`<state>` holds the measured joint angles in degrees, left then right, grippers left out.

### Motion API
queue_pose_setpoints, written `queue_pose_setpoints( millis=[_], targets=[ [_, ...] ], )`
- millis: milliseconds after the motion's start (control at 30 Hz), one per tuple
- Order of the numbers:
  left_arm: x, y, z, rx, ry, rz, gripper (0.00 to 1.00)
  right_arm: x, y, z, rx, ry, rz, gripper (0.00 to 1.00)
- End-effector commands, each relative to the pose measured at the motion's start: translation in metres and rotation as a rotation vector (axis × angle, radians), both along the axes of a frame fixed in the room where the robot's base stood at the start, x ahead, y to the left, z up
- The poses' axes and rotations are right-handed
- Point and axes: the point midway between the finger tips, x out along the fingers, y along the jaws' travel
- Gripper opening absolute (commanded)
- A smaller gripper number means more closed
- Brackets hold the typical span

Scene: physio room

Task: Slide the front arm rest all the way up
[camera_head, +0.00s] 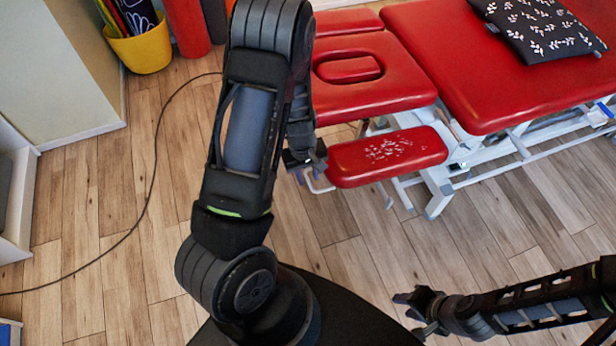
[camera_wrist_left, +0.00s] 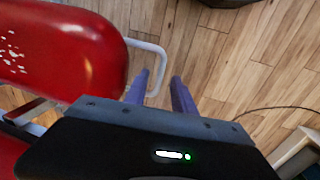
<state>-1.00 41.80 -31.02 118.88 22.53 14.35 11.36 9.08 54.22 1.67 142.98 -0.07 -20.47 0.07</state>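The front arm rest (camera_head: 388,157) is a red pad with worn white patches, beside the near side of the treatment table. It also fills the upper left of the left wrist view (camera_wrist_left: 70,50). A bent pale metal bar (camera_head: 318,187) sticks out from its left end and shows in the wrist view (camera_wrist_left: 161,58). My left gripper (camera_head: 310,160) is at that end of the pad. In the wrist view its two fingers (camera_wrist_left: 160,88) are apart, with the bar appearing between them; I cannot tell whether they touch it. My right gripper (camera_head: 408,313) is open and empty above the floor.
The red treatment table (camera_head: 480,60) on a white frame carries a black leaf-patterned cushion (camera_head: 540,28). A yellow bin (camera_head: 140,48) and a red roll (camera_head: 187,25) stand at the upper left. A dark cable (camera_head: 150,185) crosses the otherwise clear wooden floor at left.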

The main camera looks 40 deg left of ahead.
Motion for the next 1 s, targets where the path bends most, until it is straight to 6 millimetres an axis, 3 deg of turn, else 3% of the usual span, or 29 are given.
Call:
queue_pose_setpoints(
  millis=[100, 367, 767, 1000],
  targets=[
    [0.0001, -0.0006, -0.0088, -0.001, 0.001, 0.000, 0.31, 0.0001, 0.0000, -0.0014, 0.000, 0.000, 0.000, 0.36],
    [0.0005, -0.0008, -0.0098, -0.001, 0.001, -0.001, 0.31, 0.0001, 0.0000, -0.0013, 0.000, 0.000, 0.000, 0.36],
    [0.0006, -0.0009, -0.0096, -0.001, 0.001, -0.001, 0.00, 0.0001, 0.0000, -0.0013, 0.000, 0.000, 0.000, 0.36],
    [0.0005, -0.0008, -0.0095, -0.001, 0.001, -0.001, 0.00, 0.0000, 0.0000, -0.0013, 0.000, 0.000, 0.000, 0.36]
  ],
)
